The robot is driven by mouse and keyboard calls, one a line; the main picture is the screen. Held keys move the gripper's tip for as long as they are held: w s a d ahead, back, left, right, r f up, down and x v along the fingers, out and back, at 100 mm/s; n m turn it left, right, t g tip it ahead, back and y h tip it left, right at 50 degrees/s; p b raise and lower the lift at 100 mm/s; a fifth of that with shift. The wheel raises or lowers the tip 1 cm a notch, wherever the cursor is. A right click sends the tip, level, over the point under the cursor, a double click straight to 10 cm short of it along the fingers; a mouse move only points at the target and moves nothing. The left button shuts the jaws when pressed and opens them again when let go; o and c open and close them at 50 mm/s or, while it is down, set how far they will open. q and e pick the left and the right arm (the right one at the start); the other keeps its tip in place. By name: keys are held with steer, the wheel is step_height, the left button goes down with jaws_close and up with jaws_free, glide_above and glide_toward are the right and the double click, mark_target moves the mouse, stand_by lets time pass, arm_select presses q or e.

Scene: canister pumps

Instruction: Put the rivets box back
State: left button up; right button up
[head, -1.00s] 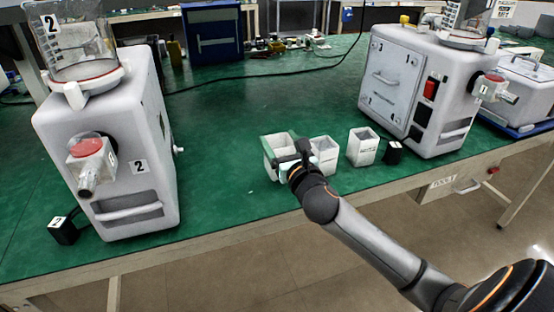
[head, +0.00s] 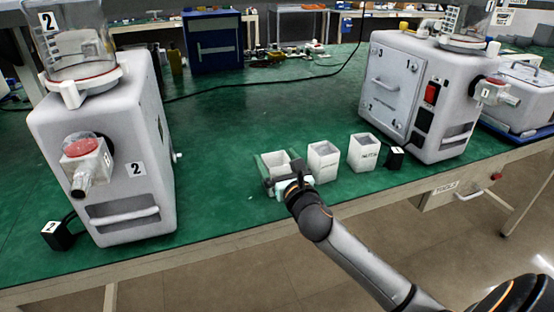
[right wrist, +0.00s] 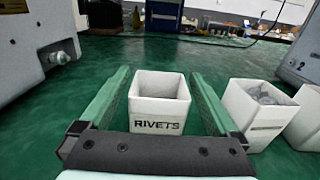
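The rivets box is a small white open-topped box, and its front label reads RIVETS in the right wrist view (right wrist: 158,125). It stands upright on the green table, leftmost of a row of boxes in the head view (head: 274,159). My right gripper (head: 281,166) is open, with one green finger on each side of the box. In the right wrist view, the fingers (right wrist: 160,75) show gaps to both box walls. The inside of the box looks empty from here. My left gripper is not in view.
A second white box (head: 323,162) with grey contents stands just right of the rivets box, and a NUTS box (head: 364,154) stands beyond it. White pump machines flank the row at left (head: 105,165) and right (head: 415,90).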

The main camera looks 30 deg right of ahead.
steer(key=shift+r, duration=0.2)
steer(key=p+v, duration=0.1)
steer(key=v, duration=1.1)
stand_by(0.6)
steer(key=shift+c, duration=0.2)
stand_by(0.5)
